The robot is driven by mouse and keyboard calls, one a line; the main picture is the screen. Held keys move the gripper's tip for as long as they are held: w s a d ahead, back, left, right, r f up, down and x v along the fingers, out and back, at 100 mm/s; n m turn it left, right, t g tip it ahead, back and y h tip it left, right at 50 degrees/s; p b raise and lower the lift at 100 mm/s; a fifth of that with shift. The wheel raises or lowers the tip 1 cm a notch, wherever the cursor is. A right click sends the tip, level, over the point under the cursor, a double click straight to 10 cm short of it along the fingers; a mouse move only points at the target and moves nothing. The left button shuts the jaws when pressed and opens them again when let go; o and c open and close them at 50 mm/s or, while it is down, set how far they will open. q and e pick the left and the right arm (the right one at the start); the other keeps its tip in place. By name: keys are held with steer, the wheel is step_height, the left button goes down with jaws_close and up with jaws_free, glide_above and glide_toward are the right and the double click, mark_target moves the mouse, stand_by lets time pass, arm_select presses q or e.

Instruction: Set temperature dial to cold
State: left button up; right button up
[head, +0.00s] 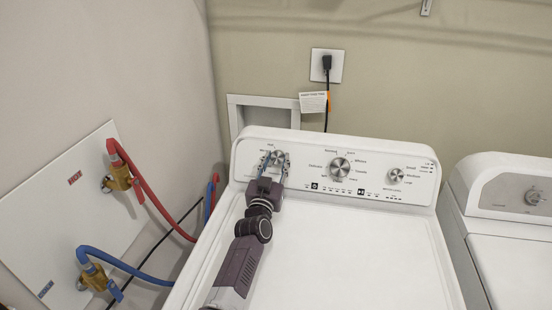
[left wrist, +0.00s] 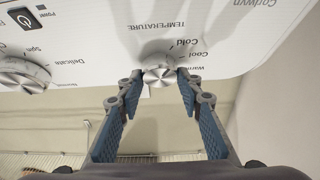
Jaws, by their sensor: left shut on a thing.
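The temperature dial (head: 276,156) is a small silver knob at the left end of the washer's white control panel. In the left wrist view the dial (left wrist: 158,69) sits under the printed word TEMPERATURE, with Cold, Cool and a partly hidden Warm label beside it. My left gripper (head: 274,162) reaches up over the washer lid, with one finger on each side of the dial. It is shut on the dial, and its blue-padded fingers flank the knob in the left wrist view. I cannot tell which label the dial points to. My right gripper is not in view.
A larger cycle knob (head: 340,167) and another small knob (head: 395,175) are to the right on the panel. A second white machine (head: 512,240) stands at the right. Red (head: 150,190) and blue hoses (head: 125,264) run along the left wall. The washer lid (head: 340,260) is clear.

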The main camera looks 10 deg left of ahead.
arm_select(q)
steer(key=shift+n, duration=0.3)
steer(key=o, duration=1.2)
steer(key=shift+c, duration=0.2)
